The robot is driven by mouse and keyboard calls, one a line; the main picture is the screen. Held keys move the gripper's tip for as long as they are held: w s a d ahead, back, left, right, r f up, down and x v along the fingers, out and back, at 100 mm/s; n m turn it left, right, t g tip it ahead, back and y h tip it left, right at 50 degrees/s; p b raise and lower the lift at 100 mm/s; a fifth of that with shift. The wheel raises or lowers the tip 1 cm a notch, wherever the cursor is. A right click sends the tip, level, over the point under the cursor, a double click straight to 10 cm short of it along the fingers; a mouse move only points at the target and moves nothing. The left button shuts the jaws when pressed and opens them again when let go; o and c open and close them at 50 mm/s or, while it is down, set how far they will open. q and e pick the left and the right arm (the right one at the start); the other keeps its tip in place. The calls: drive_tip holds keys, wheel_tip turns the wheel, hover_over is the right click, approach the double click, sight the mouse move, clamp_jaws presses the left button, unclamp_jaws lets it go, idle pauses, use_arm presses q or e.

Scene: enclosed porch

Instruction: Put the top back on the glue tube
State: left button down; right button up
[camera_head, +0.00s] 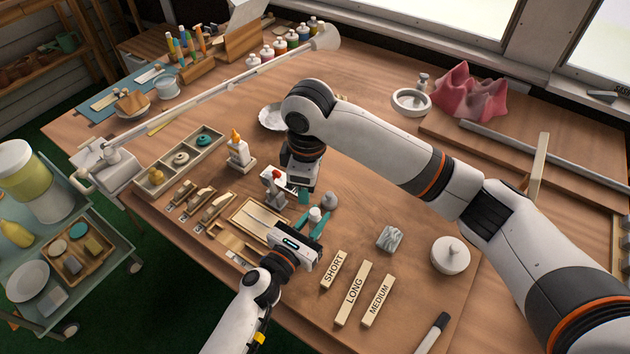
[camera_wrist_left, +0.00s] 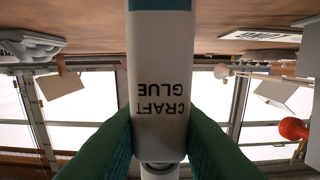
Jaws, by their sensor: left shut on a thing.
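The white glue tube (camera_wrist_left: 160,60) fills the middle of the left wrist view. It reads "CRAFT GLUE" upside down, with a teal band at the top edge. Both green fingers of my left gripper (camera_head: 308,222) press its sides. In the head view the white tube end (camera_head: 315,214) shows between them, above the table. My right gripper (camera_head: 293,190) points down just behind it; one teal finger shows, and its grip is hidden. A small red-tipped thing (camera_head: 275,174) is beside the right gripper; I cannot tell whether it is the tube's top. A red ball (camera_wrist_left: 293,128) shows in the left wrist view.
A white bottle with an orange tip (camera_head: 237,150) stands behind. A divided tray (camera_head: 205,145) and wooden pieces lie at left. Blocks labelled SHORT (camera_head: 334,269), LONG (camera_head: 354,292) and MEDIUM (camera_head: 377,300), a marbled cube (camera_head: 389,239) and a lidded white pot (camera_head: 450,256) are at right.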

sight(315, 211)
drive_tip(key=n, duration=0.7)
drive_tip(key=shift+s+d+r, duration=0.1)
drive_tip(key=shift+d+r, duration=0.25)
drive_tip(key=shift+d, duration=0.05)
drive_tip(key=n, duration=0.6)
drive_tip(key=shift+s+d+r, duration=0.15)
drive_tip(key=shift+s+d, duration=0.05)
drive_tip(key=shift+d, duration=0.2)
drive_tip(key=shift+f, duration=4)
drive_tip(key=shift+c, duration=0.4)
